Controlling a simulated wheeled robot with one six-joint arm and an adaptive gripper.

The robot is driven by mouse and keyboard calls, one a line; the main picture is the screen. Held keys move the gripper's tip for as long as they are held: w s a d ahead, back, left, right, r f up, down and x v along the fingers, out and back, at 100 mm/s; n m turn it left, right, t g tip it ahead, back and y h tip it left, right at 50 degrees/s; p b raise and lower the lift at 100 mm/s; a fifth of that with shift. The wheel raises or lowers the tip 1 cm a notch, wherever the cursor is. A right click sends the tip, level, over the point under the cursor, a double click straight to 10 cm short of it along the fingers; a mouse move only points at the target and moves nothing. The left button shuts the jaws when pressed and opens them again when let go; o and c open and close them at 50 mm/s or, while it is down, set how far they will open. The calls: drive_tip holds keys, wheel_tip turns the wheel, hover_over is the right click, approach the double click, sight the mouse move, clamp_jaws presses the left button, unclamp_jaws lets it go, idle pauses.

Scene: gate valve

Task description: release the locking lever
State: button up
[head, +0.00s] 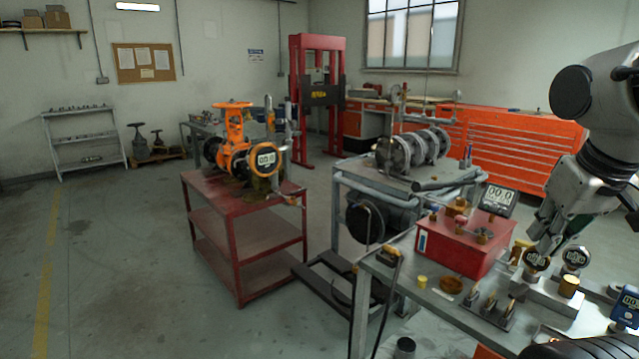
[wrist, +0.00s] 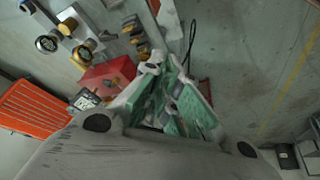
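An orange gate valve (head: 235,140) with a handwheel (head: 232,105) on top stands on the red cart (head: 236,208) left of centre in the head view. A round gauge (head: 264,159) with a digital face is at its right side. I cannot make out with certainty which part is the locking lever. My gripper (head: 540,246) hangs over the grey bench at the right, well away from the valve. In the wrist view its two green-padded fingers (wrist: 165,68) have a narrow gap between the tips, and I see nothing held.
A red box (head: 462,242), a yellow cup (head: 421,282), gauges (head: 536,259) and several brass-tipped levers (head: 490,302) crowd the bench near my gripper. A grey cart (head: 352,180) with a flanged pipe assembly (head: 412,150) stands behind. Open floor (head: 130,260) lies at the left.

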drive_tip(key=o, duration=0.3)
drive_tip(key=shift+s+a+f, duration=0.15)
drive_tip(key=shift+s+a, duration=0.1)
drive_tip(key=shift+a, duration=0.15)
drive_tip(key=o, duration=0.3)
drive_tip(key=m+g, duration=0.5)
drive_tip(key=m, duration=0.7)
hover_over(516, 292)
wheel_tip(516, 292, down, 20)
drive_tip(key=shift+s+f, duration=0.1)
drive_tip(key=shift+d+t, duration=0.1)
drive_tip(key=shift+t, duration=0.2)
drive_tip(key=shift+f+m, duration=0.2)
drive_tip(key=shift+m, duration=0.2)
wheel_tip(516, 292, down, 7)
drive_tip(key=shift+f, duration=0.15)
drive_tip(key=shift+c, duration=0.2)
